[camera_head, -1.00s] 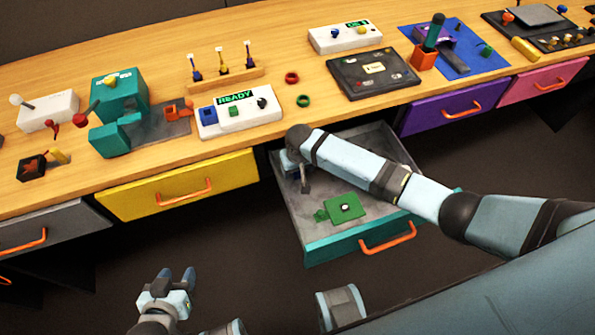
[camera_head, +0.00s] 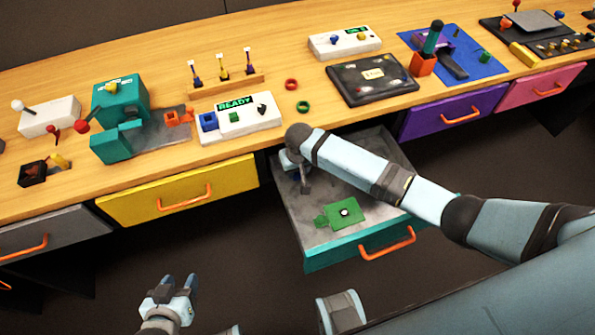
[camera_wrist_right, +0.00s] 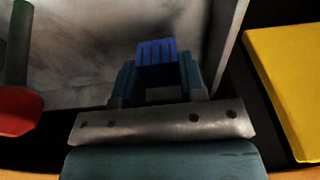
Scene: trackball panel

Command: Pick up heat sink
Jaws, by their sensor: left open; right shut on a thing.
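The heat sink (camera_wrist_right: 157,61) is a blue finned block seen in the right wrist view. My right gripper (camera_wrist_right: 157,80) is shut on it, with one finger on each side. In the head view my right gripper (camera_head: 297,178) is down inside the open drawer (camera_head: 372,155), near its back left corner, and my own arm hides much of it. Whether the heat sink touches the drawer floor cannot be told. My left gripper (camera_head: 180,284) is open and empty, low in front of the yellow drawer.
A green board (camera_head: 345,213) with a small round part lies near the drawer's front, with a smaller green piece touching its left side. The white READY panel (camera_head: 240,119) stands on the table above. A yellow drawer (camera_head: 180,187) is beside the open drawer.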

